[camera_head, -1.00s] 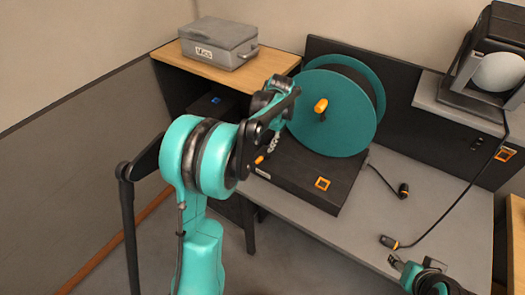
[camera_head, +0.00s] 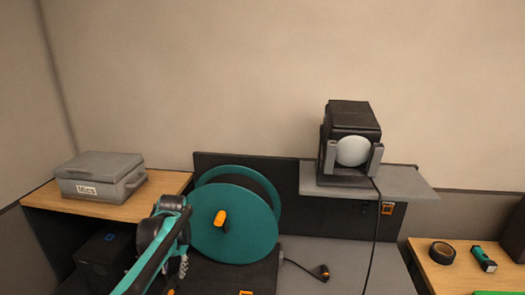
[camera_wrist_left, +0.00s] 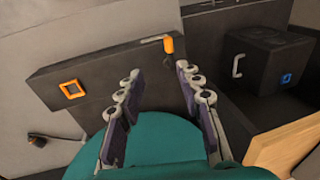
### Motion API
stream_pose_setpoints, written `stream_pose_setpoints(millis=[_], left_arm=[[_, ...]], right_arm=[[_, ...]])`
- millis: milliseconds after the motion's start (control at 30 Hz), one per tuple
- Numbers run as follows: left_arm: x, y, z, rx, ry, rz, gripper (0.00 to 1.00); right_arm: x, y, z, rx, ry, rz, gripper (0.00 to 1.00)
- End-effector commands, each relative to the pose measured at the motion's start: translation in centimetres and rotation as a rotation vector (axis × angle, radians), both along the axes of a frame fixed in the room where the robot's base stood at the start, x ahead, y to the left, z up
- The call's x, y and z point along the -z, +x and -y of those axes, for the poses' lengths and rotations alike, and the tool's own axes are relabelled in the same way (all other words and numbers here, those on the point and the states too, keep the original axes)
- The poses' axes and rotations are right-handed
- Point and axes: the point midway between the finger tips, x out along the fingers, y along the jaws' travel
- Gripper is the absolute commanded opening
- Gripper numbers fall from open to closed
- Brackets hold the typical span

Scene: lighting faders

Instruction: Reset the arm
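My left gripper (camera_head: 183,266) shows low in the head view, to the left of a teal cable reel (camera_head: 235,238) with an orange knob (camera_head: 220,220), partly hidden by my arm. In the left wrist view its two fingers (camera_wrist_left: 160,75) stand apart with nothing held between them. The reel's teal disc (camera_wrist_left: 150,145) fills the bottom of that view behind the fingers. I cannot tell whether the fingers touch it. My right gripper is out of view.
A grey "Mics" case (camera_head: 100,178) sits on the left wooden shelf. A black lamp (camera_head: 350,140) stands on a raised grey shelf, its cord hanging down. A plug (camera_head: 320,272) lies by the reel. Black tape (camera_head: 442,252) and a teal-black tool (camera_head: 484,259) lie on the right desk.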

Motion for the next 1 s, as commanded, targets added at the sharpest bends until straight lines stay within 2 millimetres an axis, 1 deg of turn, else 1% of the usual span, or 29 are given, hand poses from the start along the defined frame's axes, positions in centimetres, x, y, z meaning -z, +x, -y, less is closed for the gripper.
stream_pose_setpoints(millis=[33, 100, 167, 200, 267, 300, 433, 500, 600, 700, 800, 1000], left_arm=[[-0.9, -1.5, 1.1, 0.006, -0.007, 0.030, 0.36], [-2.0, -3.6, 2.6, 0.008, -0.018, 0.083, 0.36], [-2.6, -5.4, 3.9, 0.011, -0.030, 0.131, 0.36], [-3.0, -6.6, 4.7, 0.012, -0.039, 0.162, 0.36], [-3.3, -8.5, 5.9, 0.013, -0.053, 0.210, 0.36], [-3.4, -9.8, 6.6, 0.012, -0.065, 0.241, 0.36], [-3.0, -13.9, 8.9, 0.011, -0.102, 0.340, 0.36], [-2.4, -15.9, 9.9, 0.010, -0.123, 0.390, 0.36], [-1.4, -18.3, 11.2, 0.008, -0.152, 0.452, 0.36], [-0.3, -19.9, 12.0, 0.002, -0.176, 0.500, 0.36], [0.4, -20.8, 12.4, 0.001, -0.191, 0.529, 0.36], [0.7, -21.2, 12.7, -0.002, -0.200, 0.544, 0.36]], right_arm=[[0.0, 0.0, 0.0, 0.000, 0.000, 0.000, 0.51], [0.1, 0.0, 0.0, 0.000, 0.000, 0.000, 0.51], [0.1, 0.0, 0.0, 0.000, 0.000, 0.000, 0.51], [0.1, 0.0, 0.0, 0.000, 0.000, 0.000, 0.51], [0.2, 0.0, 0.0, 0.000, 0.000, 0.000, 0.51], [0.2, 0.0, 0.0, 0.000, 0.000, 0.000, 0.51], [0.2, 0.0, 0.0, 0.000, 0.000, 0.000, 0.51], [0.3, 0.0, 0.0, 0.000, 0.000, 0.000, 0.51], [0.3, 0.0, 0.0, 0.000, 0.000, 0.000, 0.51], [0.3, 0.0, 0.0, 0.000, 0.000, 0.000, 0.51], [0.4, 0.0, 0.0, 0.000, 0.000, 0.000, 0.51], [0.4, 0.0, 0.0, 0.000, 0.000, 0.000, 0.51]])
